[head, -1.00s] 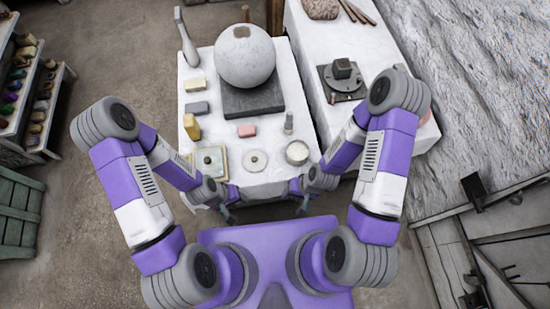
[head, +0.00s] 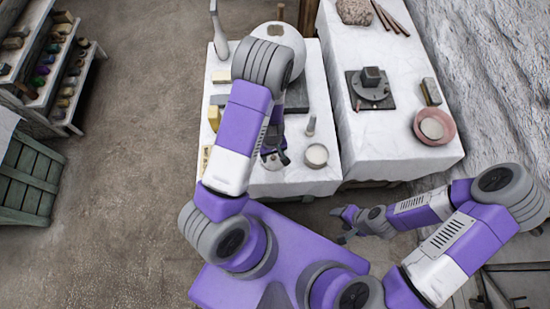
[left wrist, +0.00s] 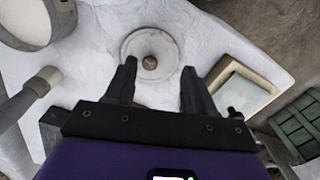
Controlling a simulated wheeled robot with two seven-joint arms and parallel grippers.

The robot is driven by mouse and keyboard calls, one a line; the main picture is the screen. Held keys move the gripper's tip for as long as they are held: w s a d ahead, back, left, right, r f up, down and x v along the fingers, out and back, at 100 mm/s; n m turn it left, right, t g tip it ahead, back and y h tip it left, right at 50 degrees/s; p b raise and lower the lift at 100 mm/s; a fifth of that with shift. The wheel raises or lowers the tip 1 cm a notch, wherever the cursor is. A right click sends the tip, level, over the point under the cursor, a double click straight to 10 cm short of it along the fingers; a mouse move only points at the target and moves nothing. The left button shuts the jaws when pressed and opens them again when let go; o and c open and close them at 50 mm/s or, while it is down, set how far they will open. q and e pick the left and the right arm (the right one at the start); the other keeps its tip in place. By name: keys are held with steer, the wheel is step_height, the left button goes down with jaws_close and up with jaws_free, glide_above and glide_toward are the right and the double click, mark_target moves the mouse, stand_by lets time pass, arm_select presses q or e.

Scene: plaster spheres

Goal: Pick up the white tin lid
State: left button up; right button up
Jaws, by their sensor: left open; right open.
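The white tin lid (left wrist: 150,45) is a round pale disc with a small brown knob, lying on the white-covered table. In the head view the lid (head: 271,164) is mostly hidden by my left gripper (head: 274,155). In the left wrist view the open fingers of my left gripper (left wrist: 158,70) point toward the lid, one near each side of its lower edge, with nothing between them. I cannot tell the height gap. My right gripper (head: 338,226) is open and empty, off the table's front right.
A round white tin (head: 316,155) stands right of the lid, with a small grey upright piece (head: 311,126) behind it. A square framed piece (left wrist: 245,85) lies on the lid's other side. A second table holds a pink bowl (head: 434,127).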

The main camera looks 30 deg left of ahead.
mark_target(273, 157)
arm_select(q)
steer(key=shift+w+a+r+n, duration=0.2)
steer(key=shift+w+r, duration=0.1)
steer(key=shift+w, duration=0.15)
steer(key=shift+w+a+r+n, duration=0.15)
steer(key=shift+w+r+n, duration=0.1)
steer(key=shift+w, duration=0.15)
steer(key=shift+w+a, duration=0.1)
steer(key=shift+w, duration=0.15)
step_height(273, 157, down, 7)
steer(key=b, duration=0.4)
steer(key=shift+f, duration=0.1)
jaws_close()
